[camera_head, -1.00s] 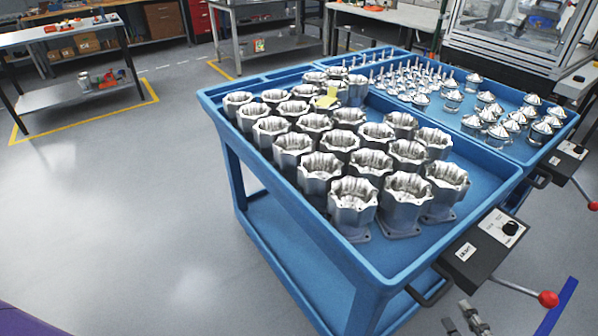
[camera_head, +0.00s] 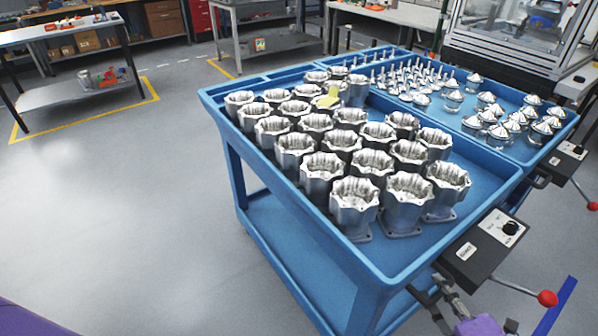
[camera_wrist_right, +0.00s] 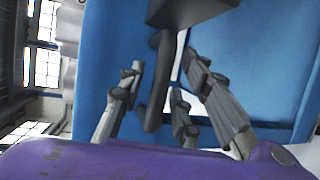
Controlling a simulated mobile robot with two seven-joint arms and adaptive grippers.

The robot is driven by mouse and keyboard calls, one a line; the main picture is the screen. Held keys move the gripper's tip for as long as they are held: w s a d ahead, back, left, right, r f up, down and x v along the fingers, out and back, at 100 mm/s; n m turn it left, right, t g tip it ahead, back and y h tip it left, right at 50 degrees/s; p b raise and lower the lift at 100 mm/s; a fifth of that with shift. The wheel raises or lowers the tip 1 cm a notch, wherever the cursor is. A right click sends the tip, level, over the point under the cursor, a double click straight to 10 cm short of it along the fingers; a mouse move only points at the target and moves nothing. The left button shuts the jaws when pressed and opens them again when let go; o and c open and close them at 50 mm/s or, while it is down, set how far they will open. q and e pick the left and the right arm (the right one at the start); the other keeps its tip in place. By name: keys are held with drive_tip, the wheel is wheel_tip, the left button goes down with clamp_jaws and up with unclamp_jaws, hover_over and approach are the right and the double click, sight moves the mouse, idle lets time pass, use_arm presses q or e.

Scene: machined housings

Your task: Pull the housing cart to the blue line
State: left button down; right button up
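The blue housing cart (camera_head: 300,262) carries rows of silver machined housings (camera_head: 354,200) on its top tray. Its black handle (camera_wrist_right: 157,85) is below the control box at the near right corner. My right gripper (camera_head: 432,294) is at this handle. In the right wrist view the fingers of my right gripper (camera_wrist_right: 165,95) are spread, with the handle between them and gaps visible on both sides. The blue line (camera_head: 557,306) is on the floor at the lower right. My left gripper is out of view.
A second blue cart (camera_head: 520,150) with conical and pin-like parts stands close against the far right side. A control box (camera_head: 484,245) with a red-knobbed lever (camera_head: 547,298) sits on the housing cart's near end. Open grey floor (camera_head: 130,210) lies left.

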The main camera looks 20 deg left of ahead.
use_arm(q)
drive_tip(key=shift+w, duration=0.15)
use_arm(e)
clamp_jaws()
drive_tip(key=shift+d, duration=0.1)
